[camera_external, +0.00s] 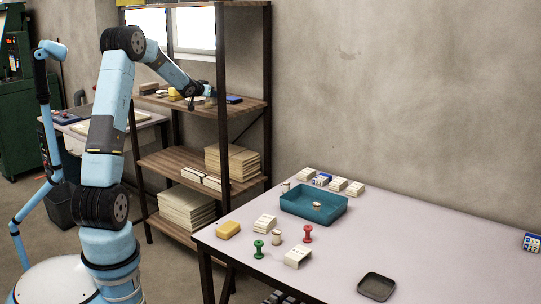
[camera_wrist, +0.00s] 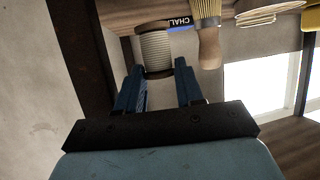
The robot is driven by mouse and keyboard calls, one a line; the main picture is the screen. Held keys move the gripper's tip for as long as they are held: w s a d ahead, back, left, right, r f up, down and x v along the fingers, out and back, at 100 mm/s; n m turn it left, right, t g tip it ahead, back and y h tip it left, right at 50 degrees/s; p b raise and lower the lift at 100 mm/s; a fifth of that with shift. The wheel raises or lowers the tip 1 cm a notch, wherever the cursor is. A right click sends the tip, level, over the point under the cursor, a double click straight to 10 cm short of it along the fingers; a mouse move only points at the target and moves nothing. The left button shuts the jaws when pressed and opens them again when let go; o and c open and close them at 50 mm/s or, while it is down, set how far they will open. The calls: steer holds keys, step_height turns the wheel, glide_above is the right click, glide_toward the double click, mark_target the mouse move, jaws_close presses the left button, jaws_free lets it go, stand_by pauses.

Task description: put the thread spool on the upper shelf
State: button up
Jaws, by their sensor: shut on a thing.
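A thread spool (camera_wrist: 156,50) with pale thread and brown ends sits between the fingertips of my gripper (camera_wrist: 157,75) in the wrist view. The gripper is shut on it. In the external view my gripper (camera_external: 204,92) is at the shelf rack, over the upper wooden shelf board (camera_external: 252,104). That board also shows along the top of the wrist view (camera_wrist: 125,17). One end of the spool is close to the board; I cannot tell whether they touch.
Beside the spool are a blue chalk box (camera_wrist: 180,24) and a brush (camera_wrist: 208,42). A dark rack post (camera_wrist: 82,60) is close by. Lower shelves hold paper stacks (camera_external: 232,162). The table (camera_external: 400,225) carries a teal tray (camera_external: 313,208) and small items.

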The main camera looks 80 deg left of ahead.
mark_target(212, 101)
steer(key=shift+w+a+f, duration=0.1)
steer(key=shift+a+f, duration=0.05)
steer(key=shift+f, duration=1.6)
steer(key=o, duration=0.7)
steer(key=shift+f, duration=0.1)
steer(key=shift+o, duration=0.2)
steer(key=shift+s+d+r, duration=0.25)
steer(key=shift+d+r, duration=0.1)
steer(key=v, duration=1.1)
